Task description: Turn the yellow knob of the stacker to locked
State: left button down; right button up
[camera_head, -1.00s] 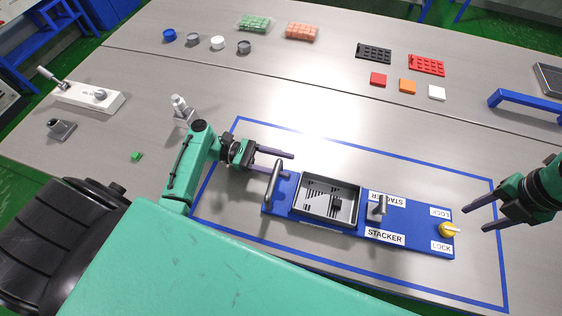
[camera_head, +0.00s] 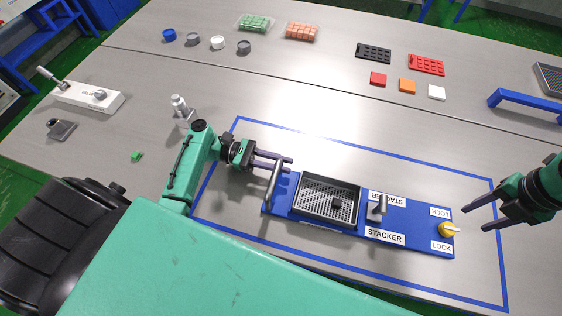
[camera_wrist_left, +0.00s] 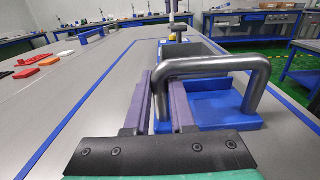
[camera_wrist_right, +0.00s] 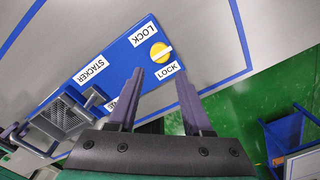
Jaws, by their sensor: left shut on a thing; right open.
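The blue stacker base (camera_head: 405,228) lies inside the blue tape outline. Its yellow knob (camera_head: 447,230) sits at the right end between two LOCK labels, with its pale pointer along the base, toward neither label. The knob also shows in the right wrist view (camera_wrist_right: 159,52). My right gripper (camera_head: 474,218) is open and empty, just right of the knob; in the right wrist view its fingertips (camera_wrist_right: 158,74) point at the knob, apart from it. My left gripper (camera_head: 281,165) is shut on the grey bar handle (camera_head: 272,187) at the base's left end; the handle fills the left wrist view (camera_wrist_left: 215,68).
A dark mesh tray (camera_head: 327,200) and an upright grey handle (camera_head: 379,205) stand on the base. Caps, bagged parts, coloured squares and racks lie far back. A blue bracket (camera_head: 525,103) stands at the right. The table behind the base is clear.

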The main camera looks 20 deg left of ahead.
aim_at(450, 229)
dwell(0.8)
jog(key=o, duration=0.4)
jog(key=shift+w+r, duration=0.1)
jog(key=shift+r, duration=0.25)
jog(key=shift+m, duration=0.6)
notch_tip(450, 229, down, 11)
jog(key=shift+r, duration=0.1)
grip_shut()
